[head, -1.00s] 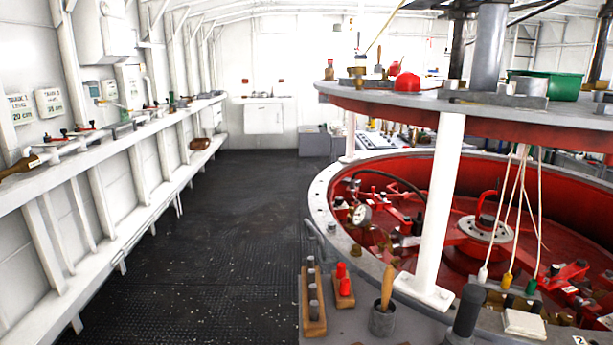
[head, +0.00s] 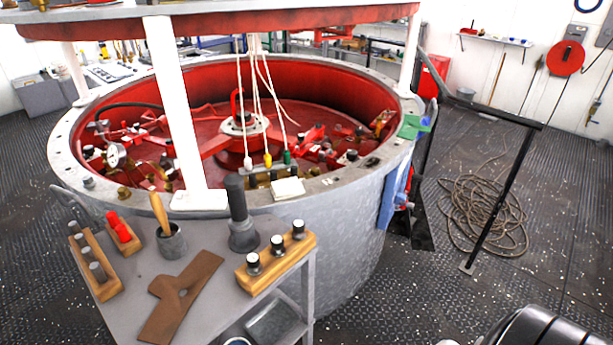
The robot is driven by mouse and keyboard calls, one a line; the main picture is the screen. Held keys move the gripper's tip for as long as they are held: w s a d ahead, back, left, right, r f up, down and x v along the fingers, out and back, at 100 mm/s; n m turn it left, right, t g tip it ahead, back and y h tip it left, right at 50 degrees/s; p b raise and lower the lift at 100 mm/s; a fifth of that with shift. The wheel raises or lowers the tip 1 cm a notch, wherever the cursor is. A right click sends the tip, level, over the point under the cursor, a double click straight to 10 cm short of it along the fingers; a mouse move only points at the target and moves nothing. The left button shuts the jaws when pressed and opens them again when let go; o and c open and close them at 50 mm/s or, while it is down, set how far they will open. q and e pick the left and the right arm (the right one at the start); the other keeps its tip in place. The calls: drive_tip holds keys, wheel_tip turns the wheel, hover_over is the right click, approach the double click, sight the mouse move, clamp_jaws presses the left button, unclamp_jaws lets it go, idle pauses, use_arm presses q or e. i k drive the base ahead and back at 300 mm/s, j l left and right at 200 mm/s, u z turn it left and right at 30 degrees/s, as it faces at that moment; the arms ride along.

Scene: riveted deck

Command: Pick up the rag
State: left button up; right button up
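I cannot tell for sure which thing is the rag. A blue cloth-like piece (head: 396,196) hangs down the outside of the big round tank at its right side. A small off-white folded pad (head: 288,188) lies on the tank's near rim, behind the tool bench. A flat brown piece (head: 180,296), like leather, lies on the bench. A green item (head: 412,127) sits on the rim above the blue piece. Neither of my grippers shows in the head view.
The grey tool bench (head: 215,258) holds wooden blocks with plugs, a cup with a wooden handle and a dark cylinder. The tank (head: 335,255) fills the middle. A coiled rope (head: 485,212) and a black railing (head: 508,190) stand right.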

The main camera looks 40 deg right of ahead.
sight(289, 186)
drive_tip(key=z, duration=0.95)
